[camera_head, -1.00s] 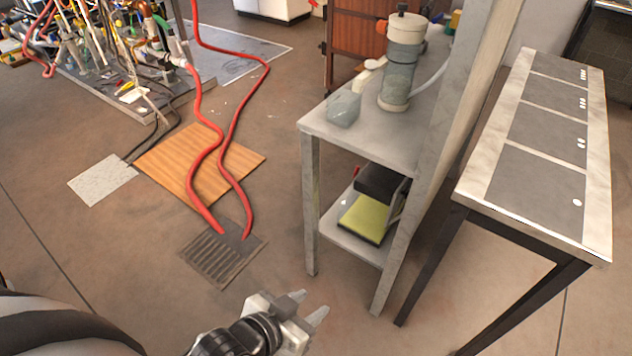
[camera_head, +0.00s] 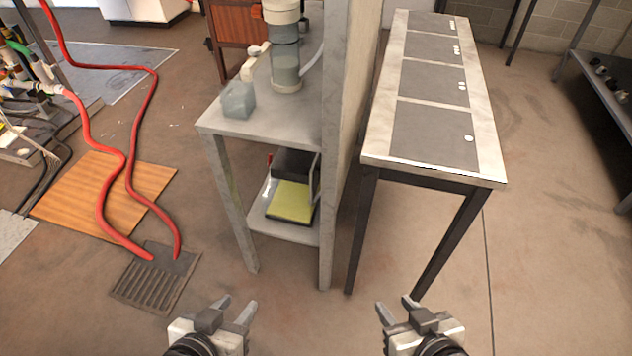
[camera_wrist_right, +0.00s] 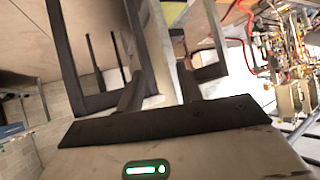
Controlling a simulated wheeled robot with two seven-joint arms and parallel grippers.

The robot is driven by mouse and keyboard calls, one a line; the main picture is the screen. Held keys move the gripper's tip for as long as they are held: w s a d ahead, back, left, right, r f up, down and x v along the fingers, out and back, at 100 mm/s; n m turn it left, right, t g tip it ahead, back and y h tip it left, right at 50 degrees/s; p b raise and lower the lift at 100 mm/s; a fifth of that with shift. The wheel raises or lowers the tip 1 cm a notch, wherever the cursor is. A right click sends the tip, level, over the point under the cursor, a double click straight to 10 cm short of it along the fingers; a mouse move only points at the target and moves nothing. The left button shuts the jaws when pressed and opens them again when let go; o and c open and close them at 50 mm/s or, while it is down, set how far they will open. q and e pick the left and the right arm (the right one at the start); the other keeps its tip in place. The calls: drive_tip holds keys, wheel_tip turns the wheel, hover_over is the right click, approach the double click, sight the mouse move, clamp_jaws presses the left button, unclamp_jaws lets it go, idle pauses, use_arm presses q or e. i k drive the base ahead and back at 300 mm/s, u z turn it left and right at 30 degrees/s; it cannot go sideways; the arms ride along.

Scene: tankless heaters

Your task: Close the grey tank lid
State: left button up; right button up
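No grey tank lid can be made out with certainty. A grey-blue cylinder (camera_head: 286,58) with pale bands stands on the grey side table, its upper part cut off by the picture's top edge. My left gripper (camera_head: 237,304) is at the bottom of the head view, in front of the side table, with its fingers apart and nothing between them. My right gripper (camera_head: 396,306) is to its right, in front of the dark-legged table, open and empty. The right wrist view also shows its two dark fingers (camera_wrist_right: 160,90) apart.
The grey side table (camera_head: 215,125) has a lower shelf and a tall panel on its right. A long table (camera_head: 484,135) with dark panels stands beyond it. Red hoses (camera_head: 126,175) run to a floor grate (camera_head: 150,285). Open floor lies to the right.

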sight(313, 176)
drive_tip(key=u, duration=1.9)
drive_tip(key=i, duration=2.3)
drive_tip(key=z, duration=3.1)
drive_tip(key=i, duration=0.5)
drive_tip(key=u, duration=0.05)
